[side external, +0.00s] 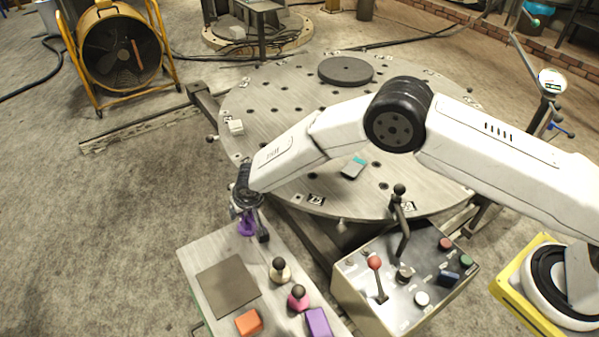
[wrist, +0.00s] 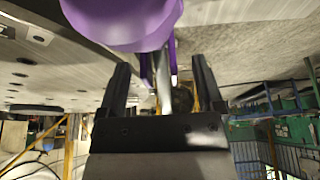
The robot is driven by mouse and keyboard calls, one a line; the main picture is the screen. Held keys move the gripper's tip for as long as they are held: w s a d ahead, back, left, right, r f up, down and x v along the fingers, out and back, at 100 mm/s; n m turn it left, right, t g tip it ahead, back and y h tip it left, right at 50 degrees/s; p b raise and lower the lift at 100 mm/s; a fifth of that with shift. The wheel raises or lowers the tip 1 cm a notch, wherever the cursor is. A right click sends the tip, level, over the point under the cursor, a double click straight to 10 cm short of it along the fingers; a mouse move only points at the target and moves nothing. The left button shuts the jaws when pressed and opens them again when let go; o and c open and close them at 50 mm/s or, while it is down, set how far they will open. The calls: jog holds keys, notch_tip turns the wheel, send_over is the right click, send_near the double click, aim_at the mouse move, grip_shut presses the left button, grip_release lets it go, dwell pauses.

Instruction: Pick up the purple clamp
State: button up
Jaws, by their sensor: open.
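The purple clamp (side external: 247,224) is at the far corner of the grey work table, partly hidden by my gripper. In the wrist view the purple clamp (wrist: 125,22) fills the top, with a rounded purple body close to the camera. A pale rod and narrow purple parts extend down from it, between the fingers in the picture. My gripper (wrist: 160,72) is open, with a dark finger on each side of those parts. In the side view my gripper (side external: 248,218) points down at the clamp. Whether either finger touches it, I cannot tell.
A control box (side external: 400,285) with levers stands right. A large round plate (side external: 290,95) lies behind.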

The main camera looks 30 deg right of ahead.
jog(key=shift+w+f, duration=0.15)
jog(key=shift+f, duration=0.25)
grip_shut()
jog(key=shift+r, duration=0.1)
